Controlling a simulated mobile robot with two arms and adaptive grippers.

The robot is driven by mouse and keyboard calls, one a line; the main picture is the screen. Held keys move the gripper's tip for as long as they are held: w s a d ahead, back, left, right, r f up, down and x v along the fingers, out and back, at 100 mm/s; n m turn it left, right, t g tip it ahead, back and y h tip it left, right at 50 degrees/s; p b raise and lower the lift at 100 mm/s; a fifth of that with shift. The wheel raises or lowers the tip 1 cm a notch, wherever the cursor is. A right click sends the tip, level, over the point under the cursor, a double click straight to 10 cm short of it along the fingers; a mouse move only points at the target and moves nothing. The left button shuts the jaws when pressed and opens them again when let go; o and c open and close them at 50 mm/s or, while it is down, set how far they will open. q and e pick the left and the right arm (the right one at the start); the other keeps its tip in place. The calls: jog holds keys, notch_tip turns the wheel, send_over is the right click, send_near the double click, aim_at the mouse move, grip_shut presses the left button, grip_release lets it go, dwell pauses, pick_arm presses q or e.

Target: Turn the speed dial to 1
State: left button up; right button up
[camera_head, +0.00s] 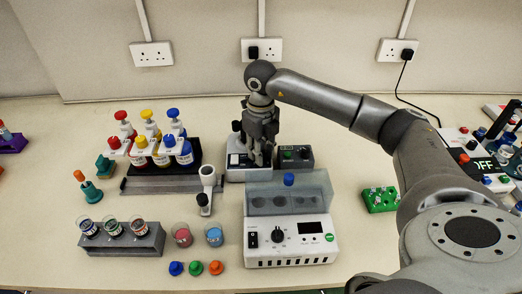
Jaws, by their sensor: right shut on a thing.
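My right gripper (260,160) reaches down from above onto a small bench device (236,174) with a pale base and dark panels at the back middle. Its fingers are shut at the device's right part, on what looks like the speed dial. The fingers hide the dial, so its pointer and number cannot be read. Another black knob (278,235) shows on the front of the white box with a clear lid (288,198), apart from the gripper. My left gripper is not in view.
A dark box with a green button (295,157) stands close right of the gripper. A green rack (379,200) stands right, near my arm.

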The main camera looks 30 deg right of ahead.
jog(key=shift+w+r, duration=0.2)
jog(key=shift+r, duration=0.05)
jog(key=o, duration=0.7)
jog(key=shift+o, duration=0.4)
jog(key=shift+f, duration=0.1)
jog(key=shift+s, duration=0.1)
notch_tip(320, 180, up, 12)
